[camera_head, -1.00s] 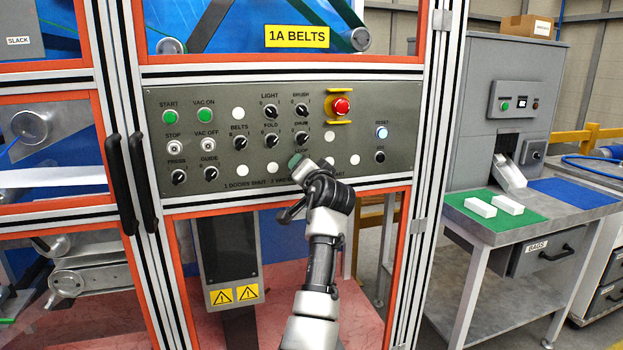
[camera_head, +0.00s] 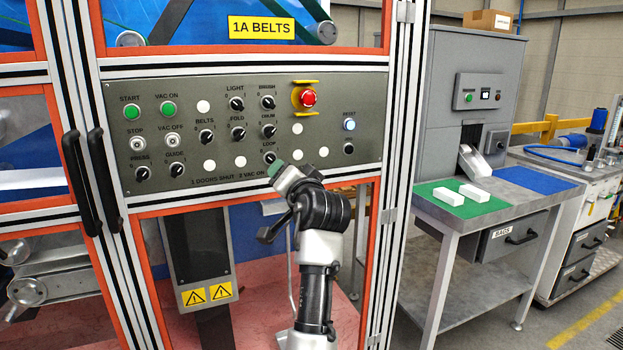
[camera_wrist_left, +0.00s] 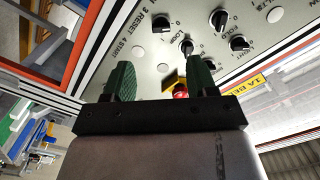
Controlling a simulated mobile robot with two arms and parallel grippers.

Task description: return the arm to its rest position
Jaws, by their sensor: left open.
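My left arm comes up from the bottom of the head view. Its gripper (camera_head: 277,178) is in front of the lower edge of the grey control panel (camera_head: 225,110), just below the LOOP knob (camera_head: 270,157). In the left wrist view the two green-padded fingers (camera_wrist_left: 160,80) stand apart with nothing between them. The panel, with black knobs and white round plates, lies beyond the fingertips there. The LOOP knob (camera_wrist_left: 187,46) shows clear of the fingers. My right gripper is out of view.
The red emergency stop (camera_head: 308,97) sits on the panel's upper right. Black door handles (camera_head: 75,183) stick out at the left. A grey bench (camera_head: 480,215) with a green mat and white blocks stands to the right. Floor shows at the lower right.

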